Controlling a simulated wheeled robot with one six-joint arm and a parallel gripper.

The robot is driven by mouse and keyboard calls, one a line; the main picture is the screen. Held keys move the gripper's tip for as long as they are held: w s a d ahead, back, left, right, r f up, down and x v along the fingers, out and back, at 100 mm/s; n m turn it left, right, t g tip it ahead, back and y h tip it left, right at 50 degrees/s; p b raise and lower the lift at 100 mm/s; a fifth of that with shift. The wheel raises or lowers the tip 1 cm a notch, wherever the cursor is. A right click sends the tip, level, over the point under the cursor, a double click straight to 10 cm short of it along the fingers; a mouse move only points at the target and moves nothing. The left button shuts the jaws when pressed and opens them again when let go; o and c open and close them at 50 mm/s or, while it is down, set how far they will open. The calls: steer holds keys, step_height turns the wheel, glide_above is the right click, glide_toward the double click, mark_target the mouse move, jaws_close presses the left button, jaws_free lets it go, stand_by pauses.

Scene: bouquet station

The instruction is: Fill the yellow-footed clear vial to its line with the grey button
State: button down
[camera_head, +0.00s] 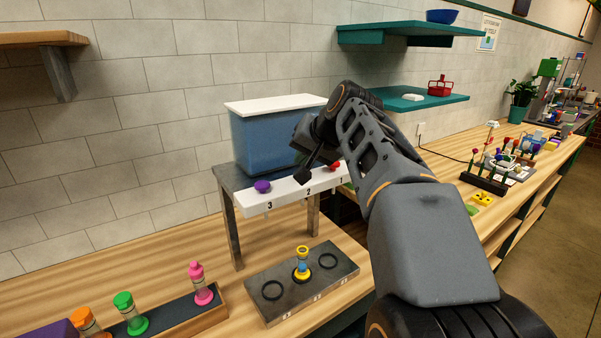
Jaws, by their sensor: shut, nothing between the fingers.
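The yellow-footed clear vial (302,263) stands upright on the middle spot of a dark metal plate (338,262), below the button strip. It has a yellow top, and some blue shows inside; its fill line is too small to make out. My gripper (304,176) is shut and empty, with its tips at the white button strip (287,196) near number 2. A purple button (262,186) sits above number 3 and a red button (335,167) near number 1. I cannot make out the grey button; my gripper covers the area above number 2.
A blue tank (262,144) with a white lid stands on a metal stand (229,222) behind the strip. Vials with pink (196,272), green (123,302) and orange (84,318) tops stand at front left. My arm covers the right middle. Crowded benches run back right.

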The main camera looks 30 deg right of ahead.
steer(key=shift+f, duration=0.1)
stand_by(0.4)
steer(key=shift+f+b, duration=0.35)
steer(key=shift+b, duration=0.05)
steer(key=shift+f+b, duration=0.5)
steer(key=shift+f, duration=0.05)
stand_by(0.7)
steer(key=shift+r, duration=0.1)
stand_by(0.3)
steer(key=shift+r+p, duration=0.9)
steer(key=shift+r, duration=0.05)
steer(key=shift+r+p, duration=2.1)
steer(key=shift+r, duration=0.4)
stand_by(1.4)
